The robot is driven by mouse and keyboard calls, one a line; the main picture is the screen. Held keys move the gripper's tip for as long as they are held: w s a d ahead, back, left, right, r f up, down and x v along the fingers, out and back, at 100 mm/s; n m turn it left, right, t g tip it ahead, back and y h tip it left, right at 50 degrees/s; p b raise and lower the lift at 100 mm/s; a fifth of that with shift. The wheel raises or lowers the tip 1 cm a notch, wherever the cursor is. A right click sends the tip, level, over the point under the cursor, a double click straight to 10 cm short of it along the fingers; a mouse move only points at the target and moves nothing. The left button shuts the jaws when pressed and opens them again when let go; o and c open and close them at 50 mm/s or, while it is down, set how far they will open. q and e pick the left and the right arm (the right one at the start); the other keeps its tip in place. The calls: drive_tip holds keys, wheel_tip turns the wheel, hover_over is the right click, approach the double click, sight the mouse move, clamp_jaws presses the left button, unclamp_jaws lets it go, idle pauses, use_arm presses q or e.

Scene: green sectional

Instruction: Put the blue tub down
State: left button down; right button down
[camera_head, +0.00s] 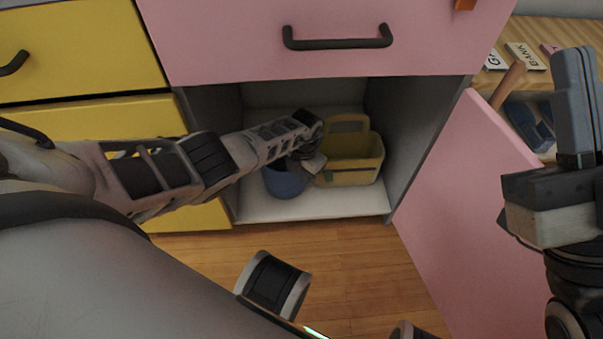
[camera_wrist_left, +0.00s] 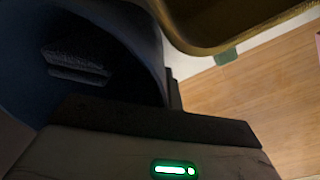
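The blue tub (camera_head: 286,183) is at the left of the open lower cabinet, low over its white floor. I cannot tell whether its base touches the floor. My left gripper (camera_head: 309,160) is at the tub's upper right rim, beside the yellow caddy. Its fingers are partly hidden, so its grip is unclear. In the left wrist view the tub's dark inside (camera_wrist_left: 110,30) fills the upper left, with a grey patch inside it, and a dark gripper part crosses below the rim. My right gripper (camera_head: 577,105) is outside at the right, its fingers together and empty.
A yellow caddy (camera_head: 352,173) with a handle stands close to the tub's right. The cabinet floor (camera_head: 300,208) is bare along its front. The pink door (camera_head: 465,200) hangs open at the right. A pink drawer (camera_head: 320,50) is above. A shelf with signs (camera_head: 525,56) is beyond.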

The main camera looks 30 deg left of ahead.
use_arm(q)
drive_tip(key=shift+f, duration=0.1)
drive_tip(key=c, duration=2.1)
unclamp_jaws()
drive_tip(key=shift+f, duration=0.25)
drive_tip(key=o, duration=0.5)
drive_tip(key=shift+c, duration=0.2)
